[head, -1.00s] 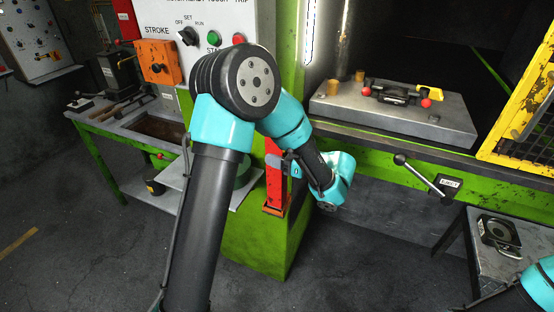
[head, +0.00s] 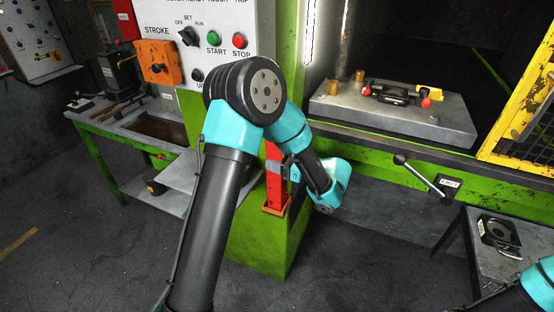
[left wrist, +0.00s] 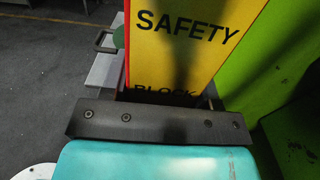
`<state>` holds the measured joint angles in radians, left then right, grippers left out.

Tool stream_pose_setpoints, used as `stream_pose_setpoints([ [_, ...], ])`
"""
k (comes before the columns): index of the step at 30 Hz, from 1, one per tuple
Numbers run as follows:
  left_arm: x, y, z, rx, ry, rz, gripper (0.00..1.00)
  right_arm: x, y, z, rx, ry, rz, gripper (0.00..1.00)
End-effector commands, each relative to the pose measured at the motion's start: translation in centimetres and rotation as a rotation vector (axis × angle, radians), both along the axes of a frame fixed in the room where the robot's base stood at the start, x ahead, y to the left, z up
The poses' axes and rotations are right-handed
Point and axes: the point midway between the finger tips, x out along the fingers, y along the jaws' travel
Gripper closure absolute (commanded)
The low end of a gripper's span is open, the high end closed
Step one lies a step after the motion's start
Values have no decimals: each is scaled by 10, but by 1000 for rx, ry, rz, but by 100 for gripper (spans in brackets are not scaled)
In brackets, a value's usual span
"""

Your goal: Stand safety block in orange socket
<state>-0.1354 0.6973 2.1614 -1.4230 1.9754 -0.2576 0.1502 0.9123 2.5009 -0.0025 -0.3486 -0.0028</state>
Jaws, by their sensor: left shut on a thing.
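The safety block (head: 272,178) shows as an upright red column in the head view, partly hidden by my left arm. In the left wrist view its yellow face (left wrist: 190,55) fills the upper middle, with black SAFETY BLOCK lettering and a red edge on the left. My left gripper (head: 284,170) is shut on the block from its right side. The orange socket (head: 277,209) sits on the green press frame at the block's foot. The block's lower end meets the socket, but I cannot tell how deep it sits. My right gripper is out of view.
The grey press bed (head: 440,125) carries a black tool with red knobs. A black-knobbed lever (head: 420,173) sticks out at the right. A green bench (head: 110,125) stands at the left, and a small table (head: 485,265) at the right. The floor between is clear.

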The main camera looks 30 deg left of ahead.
Motion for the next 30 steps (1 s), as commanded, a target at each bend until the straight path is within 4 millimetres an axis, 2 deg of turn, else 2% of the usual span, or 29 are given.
stream_pose_setpoints([
  [11, 0, 0, -1, 2, -3, 1, 100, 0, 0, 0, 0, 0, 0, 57],
  [12, 0, 0, -2, 0, -1, 1, 43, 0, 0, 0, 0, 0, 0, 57],
  [20, 0, 0, -2, 0, -1, 1, 19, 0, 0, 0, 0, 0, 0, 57],
  [30, 0, -1, 0, 0, -1, 0, 19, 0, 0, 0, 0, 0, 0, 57],
])
